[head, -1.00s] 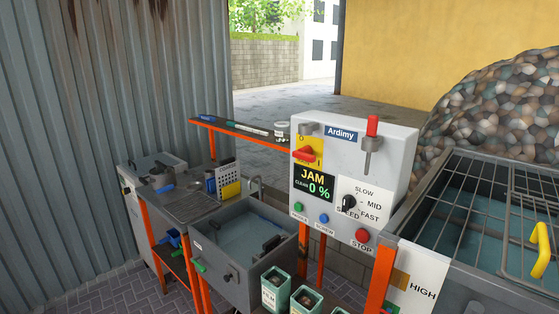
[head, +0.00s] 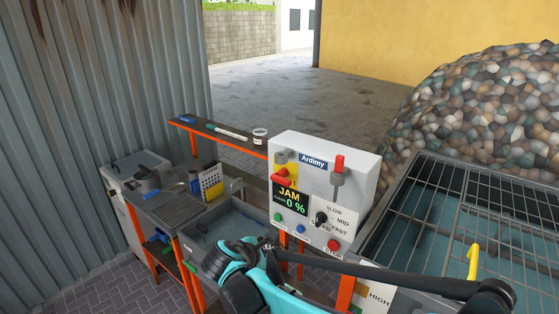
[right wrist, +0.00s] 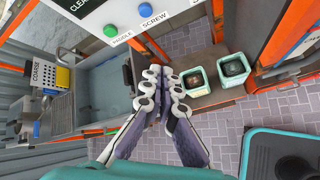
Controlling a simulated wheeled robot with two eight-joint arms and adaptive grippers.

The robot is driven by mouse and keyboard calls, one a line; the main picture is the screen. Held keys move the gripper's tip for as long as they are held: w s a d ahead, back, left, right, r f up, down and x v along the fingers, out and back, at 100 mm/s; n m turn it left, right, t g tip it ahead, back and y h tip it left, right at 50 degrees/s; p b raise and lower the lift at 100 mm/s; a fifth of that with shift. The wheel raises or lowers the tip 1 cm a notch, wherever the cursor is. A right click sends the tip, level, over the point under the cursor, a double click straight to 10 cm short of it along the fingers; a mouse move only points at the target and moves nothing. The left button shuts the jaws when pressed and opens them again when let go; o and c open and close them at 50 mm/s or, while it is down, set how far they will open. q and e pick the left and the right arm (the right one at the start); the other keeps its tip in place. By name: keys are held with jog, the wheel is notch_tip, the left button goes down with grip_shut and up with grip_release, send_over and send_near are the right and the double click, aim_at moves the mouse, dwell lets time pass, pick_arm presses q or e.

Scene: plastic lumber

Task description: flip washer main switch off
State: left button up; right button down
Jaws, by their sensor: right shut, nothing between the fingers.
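The washer main switch (head: 283,174) is a red handle on a yellow plate, at the upper left of the grey Ardimy control panel (head: 355,180) in the head view. The panel's screen (head: 290,198) reads JAM and 0 %. My right gripper (right wrist: 167,76) is shut and empty in the right wrist view, below the panel's lower edge with its green button (right wrist: 110,30) and blue button (right wrist: 145,10). The main switch is outside that view. In the head view my teal and black arm crosses the lower middle, and its fingers cannot be made out. My left gripper is not in view.
A red-topped lever (head: 339,164) is on the panel's right. A sink (head: 205,238) stands left of the panel, and a grated tank (head: 450,215) stands right. Two small green bins (right wrist: 234,66) sit below the panel. An orange-edged shelf (head: 205,133) runs behind the sink.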

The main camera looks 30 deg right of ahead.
aim_at(284, 178)
pick_arm(q)
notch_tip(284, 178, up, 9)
jog(key=p, duration=0.7)
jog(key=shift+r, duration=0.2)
pick_arm(e)
jog(key=w+d+r+n+h, duration=0.1)
jog(key=w+r+n+h, duration=0.4)
jog(key=r, duration=0.5)
jog(key=w+n, duration=0.2)
jog(key=w, duration=0.1)
jog(key=shift+d, duration=0.15)
jog(key=shift+d, duration=0.1)
jog(key=x, duration=1)
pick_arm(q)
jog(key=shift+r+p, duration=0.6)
pick_arm(e)
notch_tip(284, 178, up, 4)
jog(key=shift+f, duration=0.1)
